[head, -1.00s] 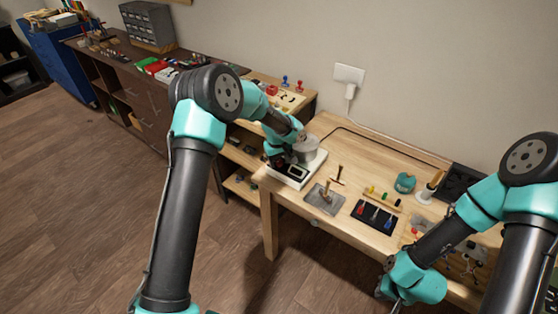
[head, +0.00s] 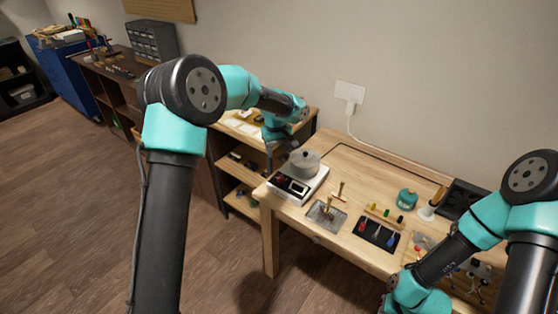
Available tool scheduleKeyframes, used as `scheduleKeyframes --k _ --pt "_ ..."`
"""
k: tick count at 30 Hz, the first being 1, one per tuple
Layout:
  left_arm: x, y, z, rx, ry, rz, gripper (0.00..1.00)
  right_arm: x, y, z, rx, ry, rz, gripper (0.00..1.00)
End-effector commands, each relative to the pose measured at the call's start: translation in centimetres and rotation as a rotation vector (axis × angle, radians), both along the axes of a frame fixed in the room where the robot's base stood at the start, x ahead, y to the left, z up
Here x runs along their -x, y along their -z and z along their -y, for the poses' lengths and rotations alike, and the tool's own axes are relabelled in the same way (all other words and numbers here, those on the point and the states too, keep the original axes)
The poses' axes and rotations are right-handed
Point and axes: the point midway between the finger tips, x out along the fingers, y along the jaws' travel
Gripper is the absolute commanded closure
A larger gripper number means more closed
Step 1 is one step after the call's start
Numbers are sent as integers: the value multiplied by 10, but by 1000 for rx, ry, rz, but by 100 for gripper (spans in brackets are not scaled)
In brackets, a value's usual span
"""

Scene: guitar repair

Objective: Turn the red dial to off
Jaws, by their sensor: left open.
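A white hot plate (head: 313,187) with a dark front panel (head: 291,186) stands at the left end of the wooden workbench. A grey lidded pot (head: 304,164) sits on it. A small reddish spot shows at the panel's left part, perhaps the red dial; it is too small to read its setting. My left gripper (head: 269,164) points down, open and empty, just left of the pot and above the hot plate's left corner, apart from the panel. My right gripper is at the bottom edge, right of centre, with its fingers not clearly visible.
On the workbench (head: 352,168) are a metal plate with a wooden-handled tool (head: 327,212), a black tray of coloured tools (head: 377,233) and a teal jar (head: 407,199). A wall plug with a cord (head: 350,97) is behind. Shelves (head: 229,169) stand to the left.

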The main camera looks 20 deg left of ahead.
Motion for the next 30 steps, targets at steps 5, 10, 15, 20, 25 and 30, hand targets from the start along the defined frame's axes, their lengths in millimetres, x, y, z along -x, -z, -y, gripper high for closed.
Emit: scheduleKeyframes --k 5,10,15,20,25,30 --pt "1 -26 -1 -1 2 1 44 0 0 0 0 0 0 100" --pt "1 -35 -2 0 1 0 44 0 0 0 0 0 0 100" --pt "1 -35 -2 -1 1 -1 44 0 0 0 0 0 0 100" --pt "2 -34 -2 1 2 -1 44 0 0 0 0 0 0 100" --pt "11 -5 0 26 43 -10 44 0 0 0 0 0 0 100" --pt "42 67 2 100 147 -14 44 0 0 0 0 0 0 100"
